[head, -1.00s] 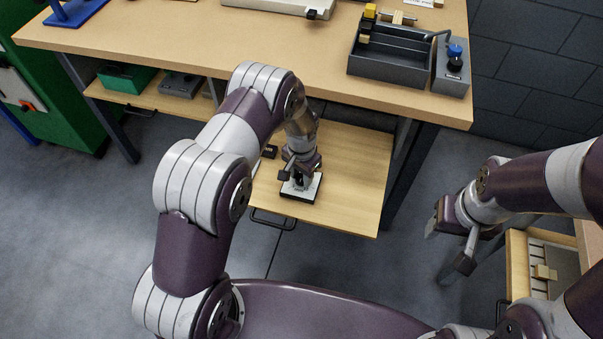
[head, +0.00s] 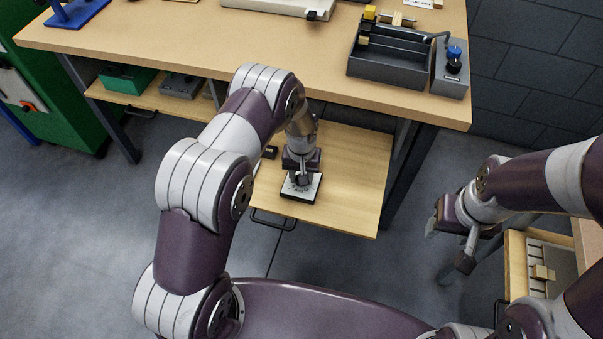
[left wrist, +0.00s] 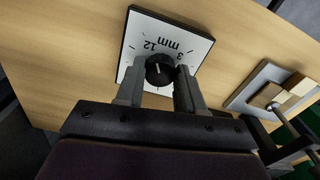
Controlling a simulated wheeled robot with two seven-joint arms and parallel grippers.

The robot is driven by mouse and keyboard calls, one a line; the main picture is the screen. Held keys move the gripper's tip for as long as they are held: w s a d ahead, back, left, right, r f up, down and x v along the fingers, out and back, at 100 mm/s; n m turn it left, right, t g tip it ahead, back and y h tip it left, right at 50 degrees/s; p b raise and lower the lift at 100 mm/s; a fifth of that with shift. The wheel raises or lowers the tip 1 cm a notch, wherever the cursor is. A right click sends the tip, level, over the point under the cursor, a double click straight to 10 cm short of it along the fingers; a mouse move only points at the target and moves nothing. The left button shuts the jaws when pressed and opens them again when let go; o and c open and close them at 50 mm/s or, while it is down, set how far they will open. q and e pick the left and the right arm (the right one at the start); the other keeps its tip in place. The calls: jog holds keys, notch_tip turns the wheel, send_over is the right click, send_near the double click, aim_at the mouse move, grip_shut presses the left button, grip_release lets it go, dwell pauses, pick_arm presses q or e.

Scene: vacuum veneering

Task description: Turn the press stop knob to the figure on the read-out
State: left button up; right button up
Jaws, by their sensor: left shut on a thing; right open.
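The press stop knob (left wrist: 160,68) is black and round with a white pointer line. It stands on a white dial plate (left wrist: 143,33) with tick marks, the figures 3 and 12 and "mm". In the head view the dial plate (head: 298,194) lies on the pulled-out wooden board. My left gripper (left wrist: 161,88) is shut on the knob, one finger on each side. In the head view my left gripper (head: 301,179) hides most of the knob. My right gripper (head: 449,247) is open and empty, off to the right above the floor. I cannot make out a read-out figure.
The wooden board (head: 353,180) is clear to the right of the dial. The bench top (head: 200,62) above carries a grey tray (head: 388,71) and a box with a blue knob (head: 453,70). An open drawer (head: 517,265) is at the lower right.

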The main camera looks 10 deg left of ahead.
pick_arm(q)
jog(key=n, duration=0.5)
jog(key=shift+r+n, duration=0.1)
jog(key=shift+n, duration=0.2)
jog(key=n, duration=0.5)
jog(key=shift+n+p, duration=0.3)
jog(key=shift+p, duration=0.05)
jog(key=shift+n, duration=0.3)
jog(key=o, duration=1)
jog(key=shift+o, duration=0.2)
notch_tip(320, 180, up, 13)
jog(key=p, duration=0.1)
jog(key=shift+f, duration=0.2)
